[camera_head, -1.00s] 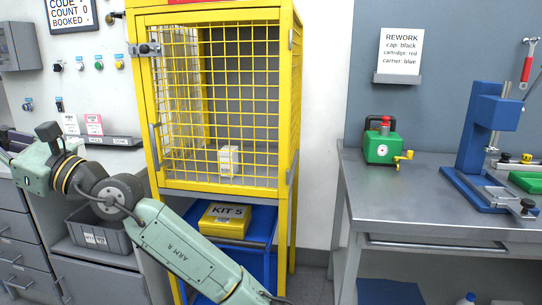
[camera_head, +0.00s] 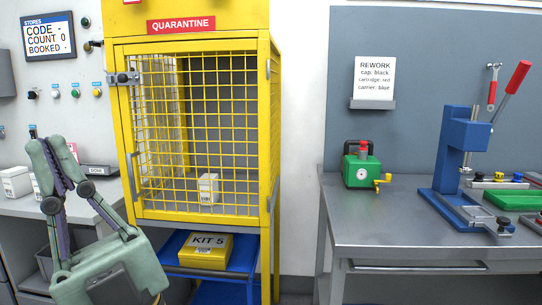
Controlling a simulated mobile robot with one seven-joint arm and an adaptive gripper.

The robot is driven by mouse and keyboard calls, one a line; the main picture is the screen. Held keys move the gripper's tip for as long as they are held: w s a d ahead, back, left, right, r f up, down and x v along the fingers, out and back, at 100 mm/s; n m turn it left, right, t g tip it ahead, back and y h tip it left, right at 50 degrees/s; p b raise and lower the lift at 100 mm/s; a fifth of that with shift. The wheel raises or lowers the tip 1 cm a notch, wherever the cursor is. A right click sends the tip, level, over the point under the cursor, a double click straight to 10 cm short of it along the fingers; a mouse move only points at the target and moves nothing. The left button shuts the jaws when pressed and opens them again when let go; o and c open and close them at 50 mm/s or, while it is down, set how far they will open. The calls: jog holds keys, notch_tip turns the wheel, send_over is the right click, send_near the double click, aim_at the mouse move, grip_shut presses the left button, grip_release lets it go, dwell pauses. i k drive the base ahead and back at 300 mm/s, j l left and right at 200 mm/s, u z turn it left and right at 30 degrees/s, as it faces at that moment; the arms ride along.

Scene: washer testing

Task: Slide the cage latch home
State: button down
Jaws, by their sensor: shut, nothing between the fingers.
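The yellow quarantine cage (camera_head: 271,130) stands in the middle, its mesh door (camera_head: 160,217) in line with the frame. The metal cage latch (camera_head: 123,78) sits high on the left post, with a dark round knob. I cannot tell how far its bolt reaches across. A grey door handle (camera_head: 133,176) is lower on the door's left side. A small white box (camera_head: 208,189) stands inside behind the mesh. My gripper (camera_head: 50,150) is at the lower left, pointing up, its fingers together and empty. In the picture it is left of and below the latch, apart from it.
The yellow KIT 5 box (camera_head: 206,250) is on a blue shelf (camera_head: 243,266) under the cage. A counter with white boxes (camera_head: 15,182) is behind my gripper. The workbench (camera_head: 350,228) on the right carries a green device (camera_head: 357,172) and a blue press (camera_head: 455,150).

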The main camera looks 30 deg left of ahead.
aim_at(122, 78)
jog(key=u, duration=1.25)
